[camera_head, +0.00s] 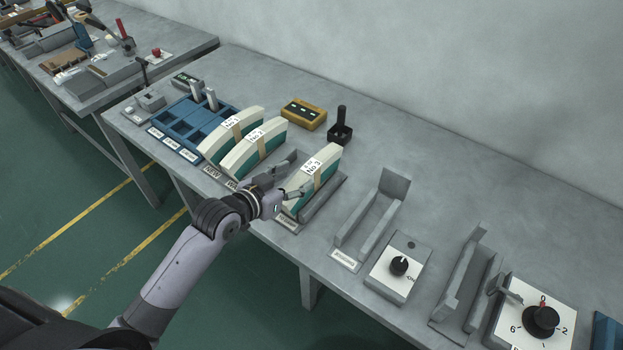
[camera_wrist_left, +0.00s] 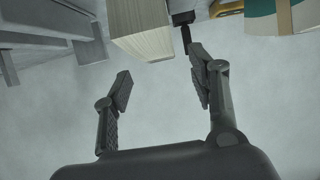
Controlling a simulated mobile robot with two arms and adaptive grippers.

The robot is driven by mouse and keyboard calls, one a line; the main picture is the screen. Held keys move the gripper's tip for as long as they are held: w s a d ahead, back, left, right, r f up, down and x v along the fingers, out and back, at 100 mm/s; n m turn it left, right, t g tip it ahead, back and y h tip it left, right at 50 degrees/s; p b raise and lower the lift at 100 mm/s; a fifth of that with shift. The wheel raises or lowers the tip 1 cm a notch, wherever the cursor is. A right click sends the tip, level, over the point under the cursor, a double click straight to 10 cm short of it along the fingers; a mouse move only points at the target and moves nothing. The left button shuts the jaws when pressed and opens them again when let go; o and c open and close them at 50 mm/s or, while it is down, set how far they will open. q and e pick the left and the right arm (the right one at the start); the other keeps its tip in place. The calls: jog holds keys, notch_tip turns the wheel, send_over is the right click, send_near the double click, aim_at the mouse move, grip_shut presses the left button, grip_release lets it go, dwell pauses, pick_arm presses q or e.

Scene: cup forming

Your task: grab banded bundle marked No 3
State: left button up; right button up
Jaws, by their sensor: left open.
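The banded bundle marked No 3 (camera_head: 315,177) is a white and teal stack with a tan band and a white label. It stands on edge in a grey holder (camera_head: 323,204) on the bench. My left gripper (camera_head: 287,183) is open at the near left side of this bundle. In the left wrist view, a pale block of page edges, seemingly bundle No 3 (camera_wrist_left: 143,32), lies ahead of the open fingers (camera_wrist_left: 162,82); nothing is between them. Bundles No 1 (camera_head: 233,130) and No 2 (camera_head: 255,148) stand to the left. My right gripper is not in view.
A blue tray (camera_head: 184,129) is at the left. A yellow box (camera_head: 304,114) and a black holder with a handle (camera_head: 341,128) stand behind the bundles. An empty grey holder (camera_head: 372,222) and a dial box (camera_head: 398,266) are to the right.

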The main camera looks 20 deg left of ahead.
aim_at(309, 169)
pick_arm(q)
jog(key=x, duration=0.2)
jog(key=shift+w+d+f, duration=0.1)
jog(key=shift+w+d, duration=0.1)
jog(key=shift+w, duration=0.15)
jog(key=shift+p+x, duration=0.75)
jog(key=shift+x, duration=1.9)
jog(key=shift+a, duration=0.1)
jog(key=shift+c, duration=0.2)
grip_shut()
jog(key=shift+r, duration=0.2)
